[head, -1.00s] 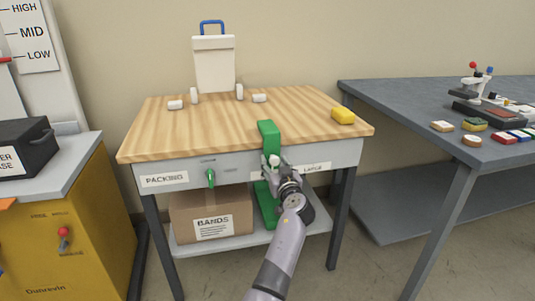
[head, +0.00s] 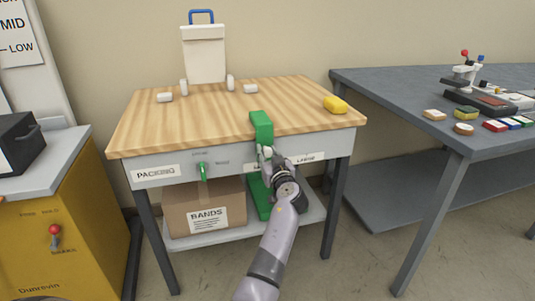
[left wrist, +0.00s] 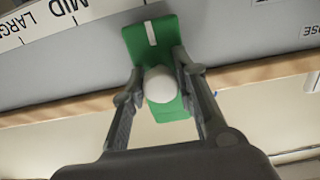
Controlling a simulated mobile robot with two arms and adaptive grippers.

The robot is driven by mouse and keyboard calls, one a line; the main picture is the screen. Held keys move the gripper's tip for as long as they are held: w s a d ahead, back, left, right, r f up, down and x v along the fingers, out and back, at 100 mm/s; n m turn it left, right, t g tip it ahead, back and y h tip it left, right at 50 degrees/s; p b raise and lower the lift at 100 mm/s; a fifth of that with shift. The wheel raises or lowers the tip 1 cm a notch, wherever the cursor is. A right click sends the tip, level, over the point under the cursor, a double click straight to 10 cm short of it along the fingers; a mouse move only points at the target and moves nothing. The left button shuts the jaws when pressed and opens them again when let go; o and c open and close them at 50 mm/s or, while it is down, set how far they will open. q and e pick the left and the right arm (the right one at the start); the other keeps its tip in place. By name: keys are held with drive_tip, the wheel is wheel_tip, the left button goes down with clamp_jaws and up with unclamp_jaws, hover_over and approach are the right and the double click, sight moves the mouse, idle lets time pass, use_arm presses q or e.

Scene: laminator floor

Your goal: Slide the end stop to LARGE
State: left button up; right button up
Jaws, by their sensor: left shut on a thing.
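The green end stop (head: 261,127) sits over the front edge of the wooden packing table (head: 200,125), with a green part running down the front. Its white round knob (left wrist: 161,85) is between the fingers of my left gripper (left wrist: 160,84), which is shut on it. The left gripper also shows in the head view (head: 266,154), where it hides most of the knob. In the left wrist view, the stop's white pointer line (left wrist: 151,33) is to the right of MID (left wrist: 68,6), on the side away from LARGE (left wrist: 14,31). My right gripper is not in view.
A BANDS box (head: 180,212) stands on the shelf below. A grey table (head: 400,95) stands to the right.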

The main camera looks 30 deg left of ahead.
use_arm(q)
clamp_jaws()
idle(0.3)
